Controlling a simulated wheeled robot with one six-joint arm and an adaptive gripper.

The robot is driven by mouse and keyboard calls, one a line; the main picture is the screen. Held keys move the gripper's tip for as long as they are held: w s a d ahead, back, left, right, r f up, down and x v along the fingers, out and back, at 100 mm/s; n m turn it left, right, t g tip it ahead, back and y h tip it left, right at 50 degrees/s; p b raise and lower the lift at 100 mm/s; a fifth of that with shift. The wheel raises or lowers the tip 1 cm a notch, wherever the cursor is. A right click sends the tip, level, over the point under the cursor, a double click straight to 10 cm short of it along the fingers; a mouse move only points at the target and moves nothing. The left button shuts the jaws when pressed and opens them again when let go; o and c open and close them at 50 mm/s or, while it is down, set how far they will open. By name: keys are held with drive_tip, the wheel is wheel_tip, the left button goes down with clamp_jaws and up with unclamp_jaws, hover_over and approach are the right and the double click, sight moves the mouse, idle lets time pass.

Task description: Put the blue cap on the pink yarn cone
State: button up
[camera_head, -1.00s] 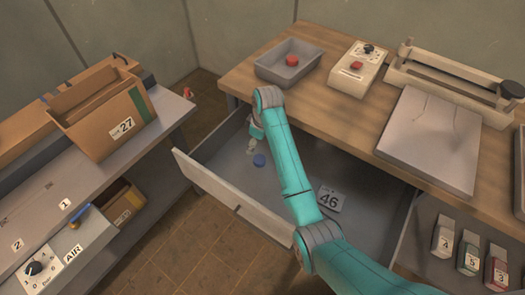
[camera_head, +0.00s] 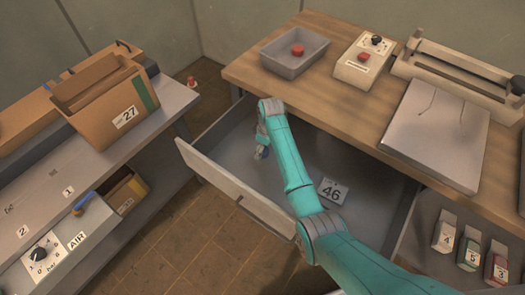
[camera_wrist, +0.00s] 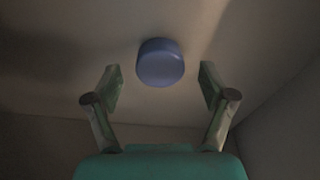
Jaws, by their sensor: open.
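The blue cap (camera_wrist: 160,63) lies on the grey floor of the open drawer (camera_head: 222,182). In the wrist view it sits centred, just ahead of the gap between my fingertips. My gripper (camera_wrist: 161,84) is open and empty, one finger to each side of the cap's line, with no visible contact. In the head view my gripper (camera_head: 262,152) is low in the drawer and largely hides the cap. I cannot make out a pink yarn cone for certain. A small reddish-pink thing (camera_head: 192,81) shows behind the left bench, too small to identify.
A grey tray (camera_head: 285,68) with a red piece (camera_head: 297,49) stands on the wooden bench above the drawer. A cardboard box marked 27 (camera_head: 112,108) stands on the left bench. The drawer's walls surround my gripper.

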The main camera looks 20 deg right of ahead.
drive_tip(key=shift+f, duration=0.4)
drive_tip(key=c, duration=0.9)
wheel_tip(320, 180, up, 10)
